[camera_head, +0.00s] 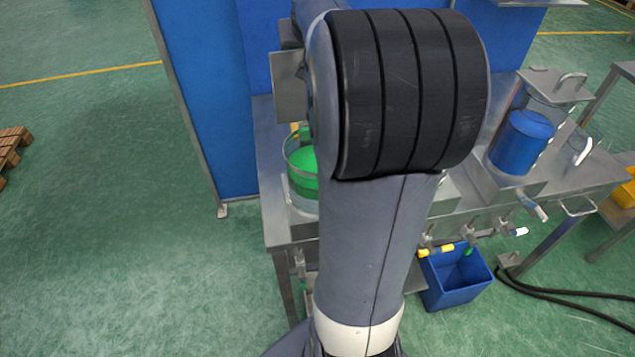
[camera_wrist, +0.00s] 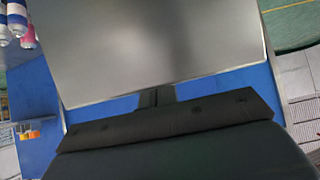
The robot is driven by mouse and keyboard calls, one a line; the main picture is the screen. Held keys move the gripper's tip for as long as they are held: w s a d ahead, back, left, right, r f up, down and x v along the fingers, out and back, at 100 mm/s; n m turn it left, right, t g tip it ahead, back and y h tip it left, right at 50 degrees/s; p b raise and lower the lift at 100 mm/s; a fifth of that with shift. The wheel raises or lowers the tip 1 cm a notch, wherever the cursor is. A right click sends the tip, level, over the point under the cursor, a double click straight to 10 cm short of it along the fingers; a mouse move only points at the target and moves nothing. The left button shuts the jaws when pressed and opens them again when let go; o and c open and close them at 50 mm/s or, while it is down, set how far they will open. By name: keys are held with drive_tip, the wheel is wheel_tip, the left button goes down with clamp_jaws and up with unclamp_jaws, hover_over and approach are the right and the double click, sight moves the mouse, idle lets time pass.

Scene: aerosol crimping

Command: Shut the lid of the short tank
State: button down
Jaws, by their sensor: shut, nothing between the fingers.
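A clear round tank with green contents (camera_head: 301,165) stands at the left end of the metal bench, partly hidden behind my arm. A grey metal plate, seemingly its lid (camera_head: 289,88), stands raised above and behind it. In the wrist view a large flat grey plate (camera_wrist: 150,45), which looks like this lid, fills the upper middle. My gripper (camera_wrist: 155,97) is shut and empty, with its fingertips at the plate's lower edge; I cannot tell whether they touch. In the head view my arm hides the gripper.
A tank with blue contents (camera_head: 521,143) stands at the bench's right, with a handled metal lid (camera_head: 555,85) over it. Valves line the bench front. A blue bin (camera_head: 455,278) stands below. Blue panels (camera_head: 205,90) rise behind.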

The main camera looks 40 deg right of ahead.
drive_tip(key=shift+f, duration=0.1)
idle(0.3)
drive_tip(key=shift+s+a+f+b, duration=0.1)
drive_tip(key=shift+s+a+b, duration=0.2)
drive_tip(key=shift+s, duration=0.3)
drive_tip(key=shift+s+a+f+b, duration=0.15)
drive_tip(key=shift+s+a+b, duration=0.1)
drive_tip(key=shift+s, duration=0.35)
drive_tip(key=shift+s+a+f+b, duration=0.1)
drive_tip(key=shift+s+a+b, duration=0.2)
drive_tip(key=shift+s, duration=0.3)
drive_tip(key=p+v, duration=0.1)
drive_tip(key=v, duration=0.8)
drive_tip(key=shift+s+f+p, duration=0.2)
drive_tip(key=shift+f+p, duration=0.05)
drive_tip(key=shift+p, duration=0.15)
drive_tip(key=shift+a, duration=0.1)
